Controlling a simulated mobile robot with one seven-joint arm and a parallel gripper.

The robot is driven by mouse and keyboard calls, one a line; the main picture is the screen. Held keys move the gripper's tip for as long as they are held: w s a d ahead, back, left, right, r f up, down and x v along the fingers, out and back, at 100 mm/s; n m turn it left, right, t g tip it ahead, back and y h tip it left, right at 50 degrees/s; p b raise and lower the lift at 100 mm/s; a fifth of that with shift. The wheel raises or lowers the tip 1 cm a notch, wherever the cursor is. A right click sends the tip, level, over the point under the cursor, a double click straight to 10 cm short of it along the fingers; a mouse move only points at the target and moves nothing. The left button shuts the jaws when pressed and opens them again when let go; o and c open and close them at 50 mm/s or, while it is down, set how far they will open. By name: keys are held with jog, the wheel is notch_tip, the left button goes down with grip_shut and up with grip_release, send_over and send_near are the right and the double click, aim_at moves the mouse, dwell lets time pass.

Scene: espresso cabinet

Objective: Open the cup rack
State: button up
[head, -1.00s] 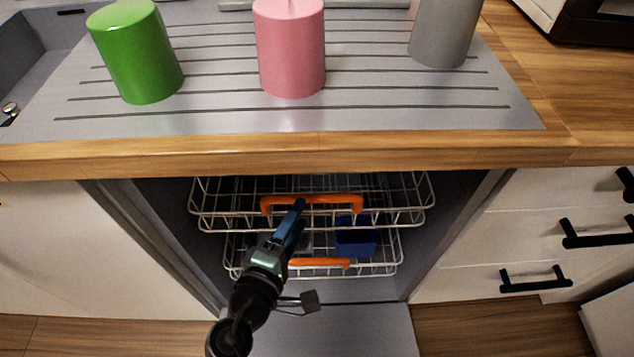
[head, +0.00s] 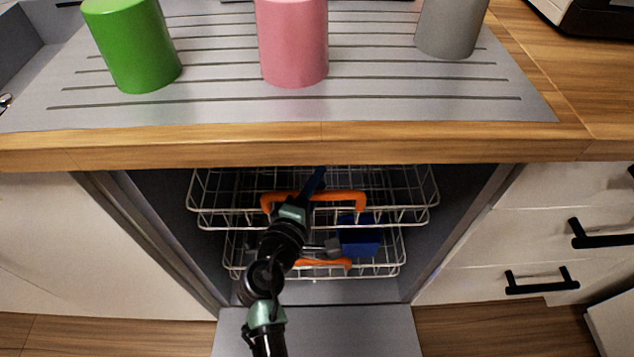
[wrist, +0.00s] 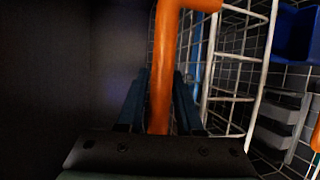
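The cup rack appears to be the upper white wire rack (head: 417,213) in the open cabinet below the counter. It has an orange handle (head: 345,196) along its front; this also shows running between my fingers in the wrist view (wrist: 163,75). My gripper (head: 314,182) is at the middle of this handle, with its fingertips reaching past the bar. In the wrist view the dark blue fingers (wrist: 161,85) lie close on both sides of the bar and look shut on it. Exact contact is hard to see in the dark.
A lower wire rack (head: 390,268) with its own orange handle (head: 335,264) and a blue container (head: 361,242) sits below. The open door (head: 370,330) lies low in front. Green (head: 135,45), pink (head: 292,45) and grey (head: 450,28) cylinders stand on the counter. Drawers with black handles (head: 541,281) are at right.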

grip_shut()
dwell(1.1)
